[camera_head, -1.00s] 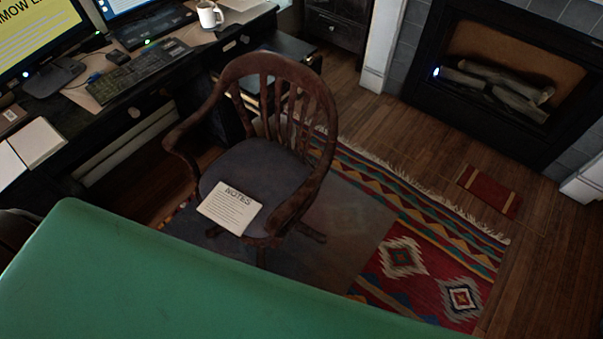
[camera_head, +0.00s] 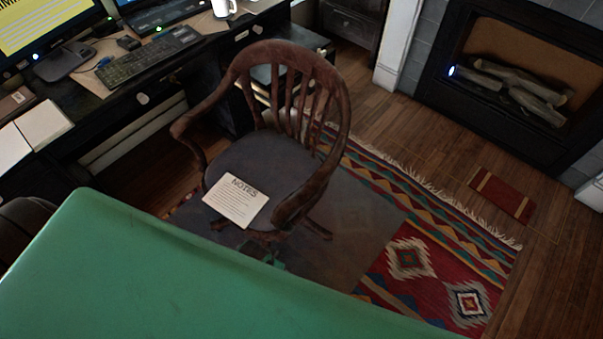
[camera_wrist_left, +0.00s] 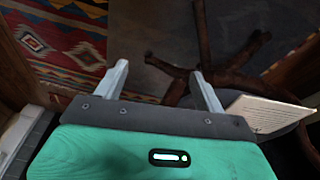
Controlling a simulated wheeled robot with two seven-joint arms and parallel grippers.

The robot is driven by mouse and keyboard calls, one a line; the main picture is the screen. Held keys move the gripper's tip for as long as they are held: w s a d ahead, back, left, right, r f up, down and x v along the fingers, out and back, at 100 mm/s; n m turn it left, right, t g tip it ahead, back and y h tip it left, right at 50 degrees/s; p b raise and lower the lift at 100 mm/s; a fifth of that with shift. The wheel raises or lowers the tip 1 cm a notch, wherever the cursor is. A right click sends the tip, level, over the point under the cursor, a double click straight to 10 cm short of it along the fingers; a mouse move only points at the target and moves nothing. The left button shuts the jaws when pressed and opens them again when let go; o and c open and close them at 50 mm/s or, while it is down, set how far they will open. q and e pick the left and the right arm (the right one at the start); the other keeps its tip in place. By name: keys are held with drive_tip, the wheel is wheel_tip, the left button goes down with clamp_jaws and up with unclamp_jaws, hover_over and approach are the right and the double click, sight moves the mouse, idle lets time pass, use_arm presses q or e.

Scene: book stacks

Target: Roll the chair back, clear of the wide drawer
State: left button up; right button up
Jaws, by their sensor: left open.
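The dark wooden armchair (camera_head: 331,85) with a grey seat stands on the rug beside the desk. Its left arm end is near the front of what looks like the wide drawer (camera_head: 110,118), which has a pale knob. A NOTES sheet (camera_head: 236,200) lies on the seat. In the left wrist view my left gripper (camera_wrist_left: 160,70) is open, with nothing between its fingers. Chair base legs (camera_wrist_left: 205,45) show beyond the fingers. The notes sheet also shows there (camera_wrist_left: 265,114). In the head view a small greenish part sits at the seat's front edge. My right gripper is out of view.
The desk (camera_head: 195,75) carries monitors, a keyboard (camera_head: 150,60) and a white mug (camera_head: 223,7). A patterned rug (camera_head: 440,260) lies under and right of the chair. A fireplace (camera_head: 510,85) is at the upper right. Bare wood floor lies between them.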

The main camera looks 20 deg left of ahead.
use_arm(q)
drive_tip(key=w+d+r+h+b, duration=0.1)
drive_tip(key=w+d+r, duration=0.1)
drive_tip(key=r, duration=0.6)
drive_tip(key=w+d+r+b, duration=0.1)
drive_tip(key=w+d+r, duration=0.1)
drive_tip(key=r, duration=0.6)
drive_tip(key=w+d+r+m+h, duration=0.1)
drive_tip(key=w+d+r+m, duration=0.2)
drive_tip(key=w+d+r, duration=0.3)
drive_tip(key=w+a+r+n+g+y, duration=0.1)
drive_tip(key=w+a+r+g+y, duration=0.1)
drive_tip(key=w+a+r, duration=0.2)
drive_tip(key=w+a, duration=0.3)
drive_tip(key=w, duration=0.2)
drive_tip(key=shift+w+a+g+y, duration=0.2)
drive_tip(key=shift+a+g+y, duration=0.1)
drive_tip(key=shift+a+y, duration=0.1)
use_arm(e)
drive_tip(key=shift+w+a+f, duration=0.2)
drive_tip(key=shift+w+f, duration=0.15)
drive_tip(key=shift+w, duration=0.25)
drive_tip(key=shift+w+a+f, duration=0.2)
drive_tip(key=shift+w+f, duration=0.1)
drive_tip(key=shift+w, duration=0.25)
